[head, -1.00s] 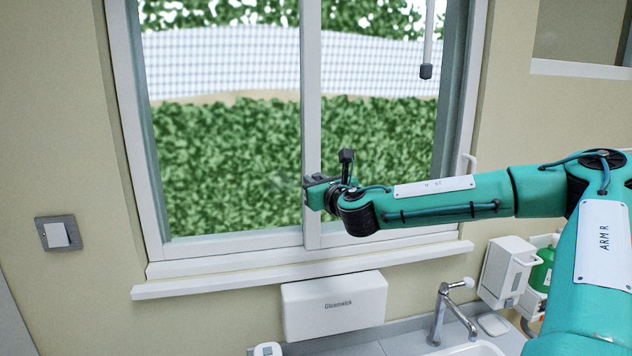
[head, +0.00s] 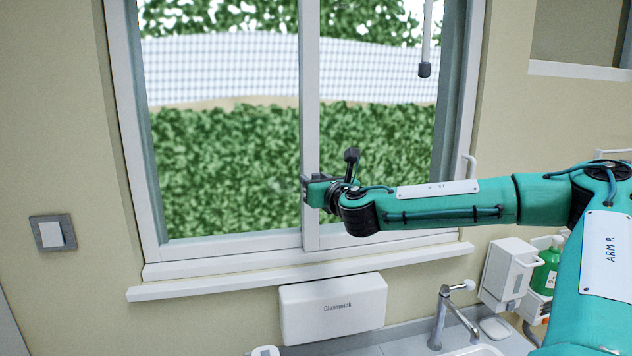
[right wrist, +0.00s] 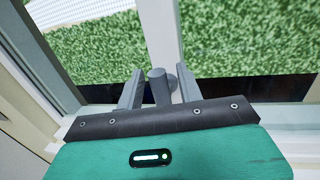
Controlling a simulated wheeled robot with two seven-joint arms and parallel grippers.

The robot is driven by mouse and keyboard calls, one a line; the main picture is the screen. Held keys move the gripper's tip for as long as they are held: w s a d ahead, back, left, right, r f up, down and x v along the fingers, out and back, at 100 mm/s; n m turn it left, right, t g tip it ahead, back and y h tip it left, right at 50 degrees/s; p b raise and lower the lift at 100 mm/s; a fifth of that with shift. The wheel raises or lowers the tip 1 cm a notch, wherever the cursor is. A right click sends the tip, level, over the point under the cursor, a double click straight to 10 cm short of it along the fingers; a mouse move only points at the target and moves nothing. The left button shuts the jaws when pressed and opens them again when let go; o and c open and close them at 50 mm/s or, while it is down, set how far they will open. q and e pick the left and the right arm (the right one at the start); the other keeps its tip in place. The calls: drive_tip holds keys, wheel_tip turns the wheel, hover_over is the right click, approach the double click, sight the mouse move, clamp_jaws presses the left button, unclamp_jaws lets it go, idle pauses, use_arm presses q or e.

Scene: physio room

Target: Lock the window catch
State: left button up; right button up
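The window catch (right wrist: 158,86) shows in the right wrist view as a short grey rounded piece in front of the window's middle upright (head: 309,110). My right gripper (right wrist: 158,88) has one finger on each side of it, with a small gap visible on both sides. The gripper looks open around the catch, not clamped. In the head view my right gripper (head: 306,190) is at the lower part of the middle upright, and it hides the catch there. My left gripper is in neither view.
The window sill (head: 230,285) runs below the gripper. A white dispenser box (head: 333,308), a tap (head: 440,315) and a sink are beneath it. A white handle (head: 469,168) is on the right frame, near my forearm. A switch (head: 52,233) is on the left wall.

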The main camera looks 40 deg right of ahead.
drive_tip(key=shift+s, duration=0.1)
drive_tip(key=b+v, duration=0.5)
drive_tip(key=v, duration=0.8)
drive_tip(key=shift+s, duration=0.25)
idle(0.4)
drive_tip(key=shift+a, duration=0.1)
idle(0.5)
